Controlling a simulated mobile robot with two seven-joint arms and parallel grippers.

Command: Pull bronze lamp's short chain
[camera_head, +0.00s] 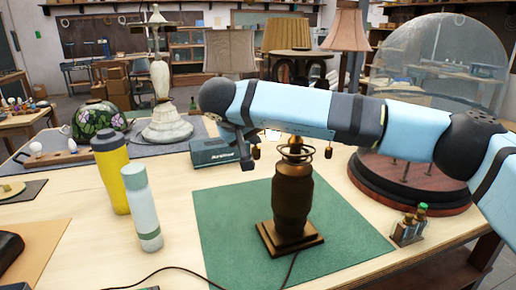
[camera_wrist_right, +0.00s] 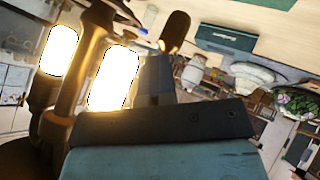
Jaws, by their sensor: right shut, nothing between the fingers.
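The bronze lamp (camera_head: 292,200) stands upright on the green mat (camera_head: 222,225), without a shade. Two small bronze chain pulls hang at its top, the left pull (camera_head: 256,152) and the right pull (camera_head: 328,151). My right arm reaches in from the right, above and behind the lamp top. My right gripper (camera_head: 246,162) points down just left of the left pull; its jaws are shut and empty. In the right wrist view the gripper (camera_wrist_right: 155,75) is beside lit bulbs (camera_wrist_right: 113,78) and a dark bronze pull (camera_wrist_right: 175,30), apart from it. My left gripper is out of view.
A teal box (camera_head: 213,152) sits behind the gripper. A yellow bottle (camera_head: 112,172) and a pale bottle (camera_head: 142,208) stand at left. A glass dome on a wooden base (camera_head: 412,186) and small vials (camera_head: 409,230) are at right. A black cord lies in front.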

